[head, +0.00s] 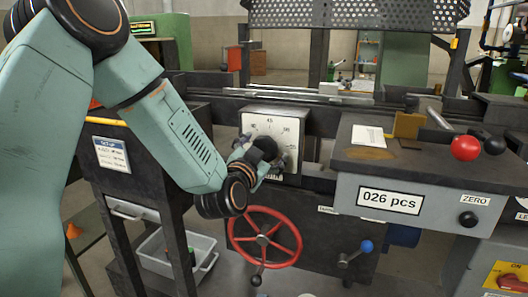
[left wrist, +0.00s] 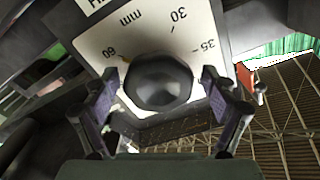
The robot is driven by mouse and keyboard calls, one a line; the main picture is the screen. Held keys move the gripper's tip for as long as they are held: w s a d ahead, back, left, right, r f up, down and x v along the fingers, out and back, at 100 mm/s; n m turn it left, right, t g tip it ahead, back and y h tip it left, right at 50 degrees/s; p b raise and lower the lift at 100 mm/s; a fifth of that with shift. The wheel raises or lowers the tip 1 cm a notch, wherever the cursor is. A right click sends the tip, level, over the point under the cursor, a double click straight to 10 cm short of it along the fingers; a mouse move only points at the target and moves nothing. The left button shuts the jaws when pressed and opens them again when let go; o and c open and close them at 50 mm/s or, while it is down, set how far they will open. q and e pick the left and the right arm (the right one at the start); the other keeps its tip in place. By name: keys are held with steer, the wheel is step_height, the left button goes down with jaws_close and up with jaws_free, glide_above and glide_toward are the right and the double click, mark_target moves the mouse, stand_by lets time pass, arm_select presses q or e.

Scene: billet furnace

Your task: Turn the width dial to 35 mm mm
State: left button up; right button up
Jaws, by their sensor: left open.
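The width dial's pale plate (head: 262,122) is mounted on the front of the machine, with numbers around a dark knob (head: 266,147). In the left wrist view the faceted black knob (left wrist: 158,82) fills the middle. The plate (left wrist: 190,40) around it shows "mm", "30" and "35", the 35 at upper right of the knob. My left gripper (head: 268,164) is at the dial, its fingers (left wrist: 163,92) open, one on each side of the knob. I cannot tell whether they touch it. My right gripper is not in view.
A red handwheel (head: 265,238) is just below the dial. A dark cabinet (head: 105,172) stands at left, a grey bin (head: 180,255) below.

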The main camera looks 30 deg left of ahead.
arm_select(q)
steer(key=shift+d, duration=0.15)
steer(key=c, duration=1.2)
steer(key=shift+o, duration=0.2)
